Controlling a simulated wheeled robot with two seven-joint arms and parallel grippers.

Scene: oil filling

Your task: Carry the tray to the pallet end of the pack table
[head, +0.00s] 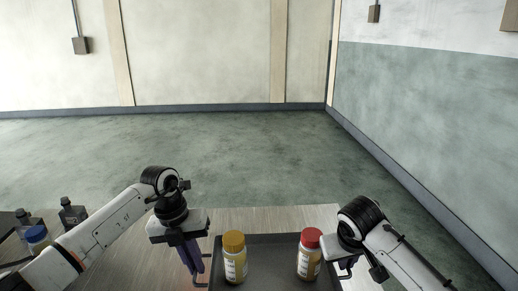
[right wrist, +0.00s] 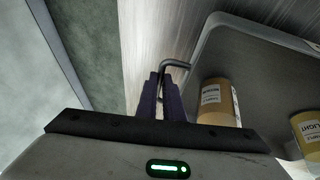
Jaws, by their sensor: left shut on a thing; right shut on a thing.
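The dark grey tray (head: 268,243) is at the bottom middle of the head view, over the table, its near part cut off by the frame. Two bottles stand upright in it: one with a yellow cap (head: 235,260) on the left, one with a red cap (head: 309,256) on the right. My left gripper (head: 196,276) is shut on the handle at the tray's left side. My right gripper (head: 345,270) is at the tray's right side. In the right wrist view its purple fingers (right wrist: 163,98) are shut on the bent tray handle (right wrist: 178,63). The tray's edge (right wrist: 200,52) shows beside them.
The wooden table (head: 270,217) ends just beyond the tray and to its right. Dark bottles (head: 72,213) and a blue-capped bottle (head: 37,237) stand at the left, behind my left arm. Open floor (head: 230,155) lies beyond, with walls behind and at right.

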